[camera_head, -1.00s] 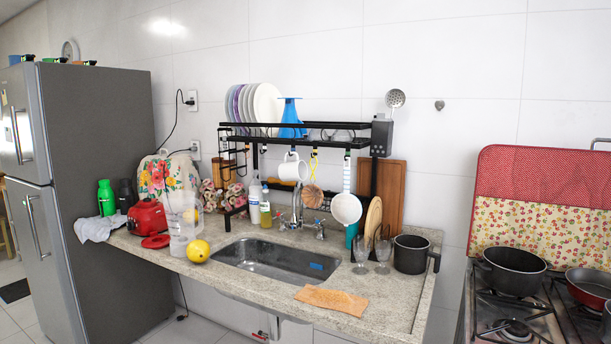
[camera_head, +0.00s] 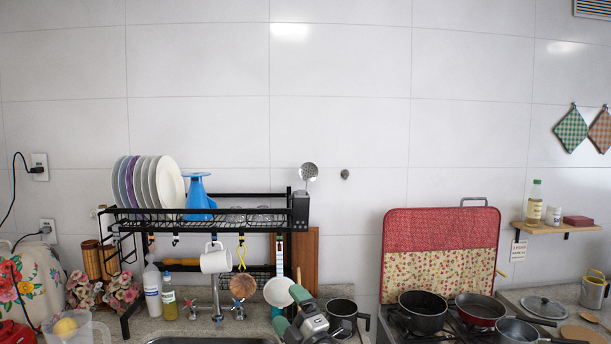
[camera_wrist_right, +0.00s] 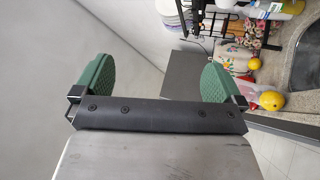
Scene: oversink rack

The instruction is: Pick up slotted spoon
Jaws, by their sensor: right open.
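The slotted spoon (camera_head: 308,173) stands head up in a dark utensil holder (camera_head: 300,210) at the right end of the black oversink rack. Its round perforated head shows and its handle is hidden in the holder. My right gripper (camera_head: 291,311) is at the bottom of the head view, below and in front of the rack, well apart from the spoon. In the right wrist view its two green pads (camera_wrist_right: 157,80) are wide apart with nothing between them. The spoon is not seen in that view. My left gripper is not in view.
The rack (camera_head: 210,225) holds plates (camera_head: 170,182) and a blue funnel-like item (camera_head: 198,195). A white mug (camera_head: 215,260) and utensils hang below. A dark pot (camera_head: 342,317) stands right of my gripper. A stove with pans (camera_head: 423,310) is further right. The wall above the spoon is clear.

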